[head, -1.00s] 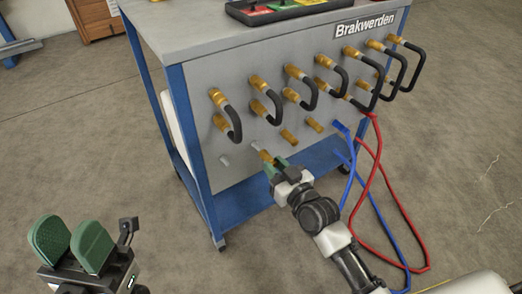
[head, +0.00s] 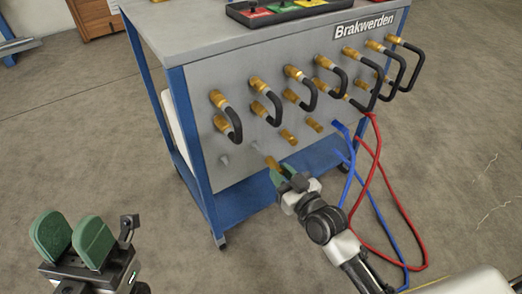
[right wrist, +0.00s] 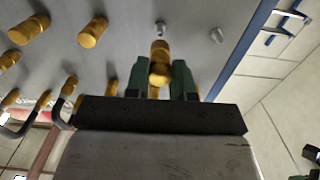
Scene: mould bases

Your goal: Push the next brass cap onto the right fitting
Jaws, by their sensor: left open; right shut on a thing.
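My right gripper (head: 281,173) is shut on a brass cap (head: 272,162), in front of the lower left part of the grey panel. In the right wrist view the brass cap (right wrist: 160,48) sits between the green fingers and points at a bare grey fitting (right wrist: 160,27). A small gap seems to show between them. A second bare fitting (right wrist: 216,35) is to its right there; in the head view it is the fitting (head: 225,159) at the far left. My left gripper (head: 72,239) is open and empty, low at the left, away from the panel.
Several brass caps (head: 288,136) sit on the panel (head: 206,155) near the held one. Above are brass connectors with black hose loops (head: 235,122). Blue and red hoses (head: 374,190) hang at the right. A tray (head: 285,12) lies on the cart top.

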